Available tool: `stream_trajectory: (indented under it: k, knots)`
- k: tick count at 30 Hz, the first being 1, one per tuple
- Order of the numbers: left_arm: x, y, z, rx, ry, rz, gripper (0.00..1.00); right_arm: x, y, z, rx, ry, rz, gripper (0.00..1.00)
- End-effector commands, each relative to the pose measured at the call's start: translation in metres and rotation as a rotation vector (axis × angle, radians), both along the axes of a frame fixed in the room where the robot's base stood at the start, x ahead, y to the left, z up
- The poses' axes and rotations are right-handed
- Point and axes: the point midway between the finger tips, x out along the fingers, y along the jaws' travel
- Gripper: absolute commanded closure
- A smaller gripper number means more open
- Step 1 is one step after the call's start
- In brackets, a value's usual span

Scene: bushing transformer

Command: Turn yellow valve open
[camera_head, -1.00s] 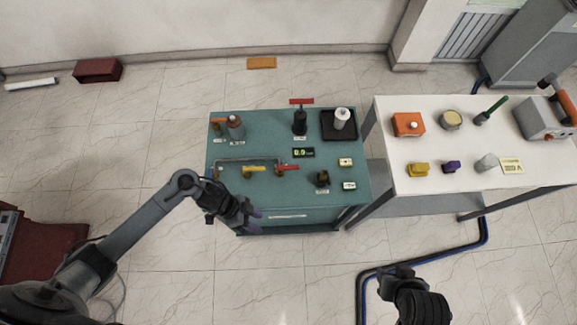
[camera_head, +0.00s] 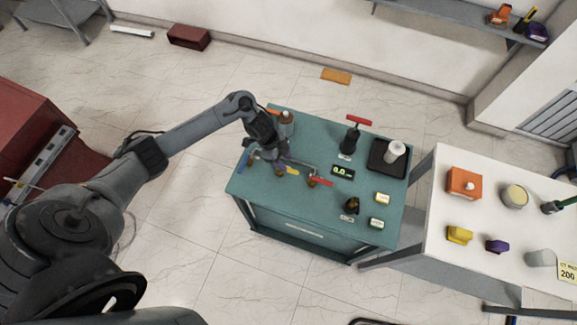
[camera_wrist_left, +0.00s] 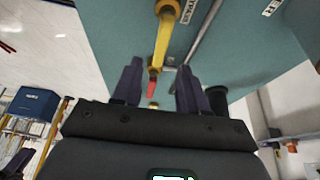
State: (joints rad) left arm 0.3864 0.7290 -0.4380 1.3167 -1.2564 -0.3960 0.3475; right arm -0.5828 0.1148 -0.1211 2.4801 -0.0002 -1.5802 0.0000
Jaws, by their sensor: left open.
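The yellow valve's handle (camera_head: 291,170) lies on the teal cabinet's top (camera_head: 310,205), between a blue-handled valve (camera_head: 244,158) and a red-handled valve (camera_head: 320,182). In the left wrist view the yellow lever (camera_wrist_left: 163,38) runs down toward the gap between my fingers, with a red handle (camera_wrist_left: 152,88) beyond it. My left gripper (camera_head: 272,163) is low over the valve row, beside the yellow handle. In the left wrist view its two dark purple fingers (camera_wrist_left: 158,92) are spread apart with nothing held. Contact with the lever cannot be told. My right gripper is out of view.
A grey pipe (camera_wrist_left: 204,35) runs by the valves. A red T-handle (camera_head: 358,120) and a black tray (camera_head: 385,157) with a white cylinder stand farther back. A display (camera_head: 343,171) sits mid-cabinet. A white table (camera_head: 445,195) with several parts is at the right.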

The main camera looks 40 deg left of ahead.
Motion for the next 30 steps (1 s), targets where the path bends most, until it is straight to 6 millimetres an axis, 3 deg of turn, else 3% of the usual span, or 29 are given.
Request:
stream_trajectory:
  k: [9,22,30]
  knots:
    - [0.006,-0.013,-0.036,0.001,0.001,0.001,0.57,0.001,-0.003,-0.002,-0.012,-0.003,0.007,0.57]
    - [0.007,-0.016,-0.042,0.002,-0.001,-0.001,0.57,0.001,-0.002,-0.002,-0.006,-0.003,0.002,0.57]
    - [0.007,-0.016,-0.042,0.001,-0.001,-0.001,0.97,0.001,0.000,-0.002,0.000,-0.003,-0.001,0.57]
